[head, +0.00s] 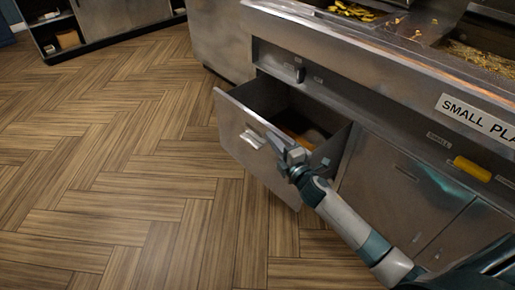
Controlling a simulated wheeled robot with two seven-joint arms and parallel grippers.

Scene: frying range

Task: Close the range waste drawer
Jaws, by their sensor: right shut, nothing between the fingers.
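The range waste drawer (238,151) is a grey metal drawer that stands pulled out of the lower front of the range (336,62). Its inside shows, with something brownish at the bottom. A handle (252,137) sits on its front panel. My right gripper (277,143) is shut and empty, at the drawer's front beside the handle. I cannot tell whether it touches the panel. My right arm comes in from the lower right and hides part of the drawer's side. My left gripper is not in view.
A knob (299,74) is on the range front above the drawer. A closed cabinet door (405,190) and a yellow handle (472,168) are to the right. A "SMALL PLA..." label (482,121) is on the range edge. The wooden floor (110,180) at left is clear.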

